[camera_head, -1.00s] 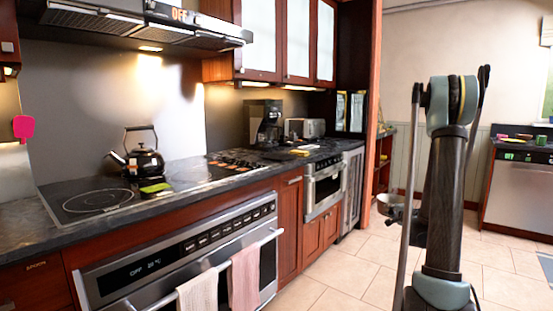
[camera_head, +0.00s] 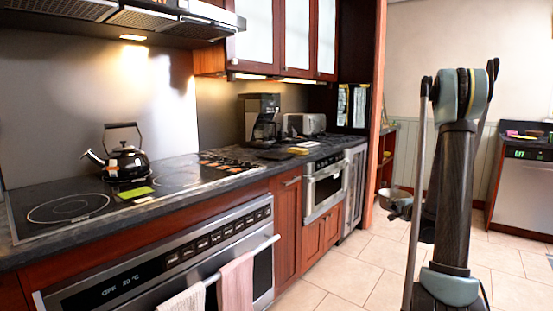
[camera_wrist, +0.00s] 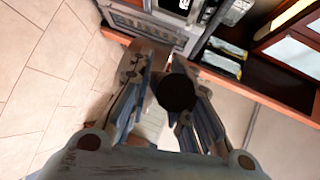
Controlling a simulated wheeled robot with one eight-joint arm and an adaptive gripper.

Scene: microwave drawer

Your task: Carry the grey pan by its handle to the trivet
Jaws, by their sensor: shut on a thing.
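The grey pan (camera_head: 397,194) shows in the head view, held in the air beside my arm. Part of it is hidden behind my arm. My gripper (camera_wrist: 168,64) fills the middle of the wrist view. Its two fingers are closed around a dark, round-ended piece (camera_wrist: 176,93), which looks like the pan's handle. The pan's bowl cannot be made out clearly in the wrist view. I cannot pick out the trivet for certain. A flat green item (camera_head: 134,193) lies on the cooktop, and a small yellow item (camera_head: 298,151) lies farther along the counter.
A dark kettle (camera_head: 128,162) stands on the cooktop (camera_head: 60,212). A coffee maker (camera_head: 262,120) and a toaster (camera_head: 304,124) stand farther back. Towels (camera_head: 236,283) hang on the oven handle. The tiled floor (camera_head: 350,262) between counter and arm is clear.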

